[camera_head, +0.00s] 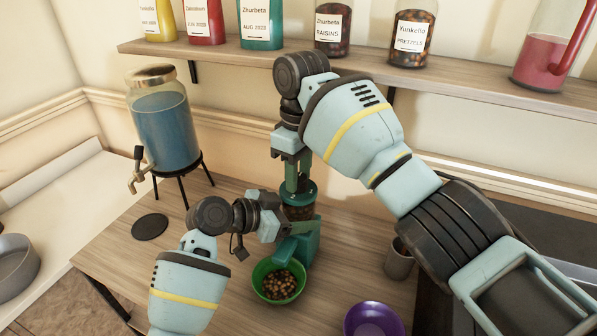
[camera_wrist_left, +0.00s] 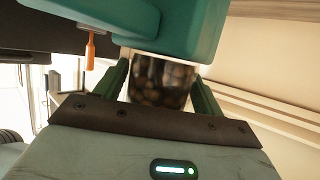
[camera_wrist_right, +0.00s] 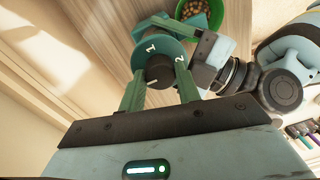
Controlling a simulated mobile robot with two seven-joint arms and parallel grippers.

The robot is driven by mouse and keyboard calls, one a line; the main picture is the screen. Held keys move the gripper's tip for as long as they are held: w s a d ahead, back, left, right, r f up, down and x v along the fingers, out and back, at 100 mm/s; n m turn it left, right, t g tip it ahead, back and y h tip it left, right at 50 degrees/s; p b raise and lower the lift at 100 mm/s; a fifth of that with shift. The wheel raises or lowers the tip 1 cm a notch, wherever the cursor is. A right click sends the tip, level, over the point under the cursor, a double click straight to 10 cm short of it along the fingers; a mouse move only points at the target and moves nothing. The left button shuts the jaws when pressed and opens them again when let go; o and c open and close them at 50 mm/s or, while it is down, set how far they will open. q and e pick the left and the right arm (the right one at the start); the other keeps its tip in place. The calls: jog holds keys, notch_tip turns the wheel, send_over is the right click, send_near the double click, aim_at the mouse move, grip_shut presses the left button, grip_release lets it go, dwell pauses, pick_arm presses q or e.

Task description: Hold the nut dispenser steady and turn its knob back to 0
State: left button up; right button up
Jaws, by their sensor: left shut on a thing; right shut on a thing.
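The nut dispenser stands on the wooden table, with a teal base (camera_head: 305,247) and a clear nut container (camera_wrist_left: 160,82). My left gripper (camera_head: 283,227) reaches in from the left and is shut on the dispenser's container; its fingers sit on both sides of it in the left wrist view. My right gripper (camera_head: 297,182) comes from above and is shut on the dark knob (camera_wrist_right: 158,74). The teal dial (camera_wrist_right: 172,46) around the knob shows 1 and 2; no 0 is visible. A light mark shows on the knob.
A green bowl (camera_head: 257,283) holding nuts sits below the dispenser. A purple bowl (camera_head: 373,320) and a grey-brown cup (camera_head: 398,262) are to the right. A blue drink dispenser (camera_head: 166,128) and black disc (camera_head: 150,227) are left. A shelf (camera_head: 460,80) with jars runs behind.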

jog(key=o, duration=1)
jog(key=shift+m, duration=0.3)
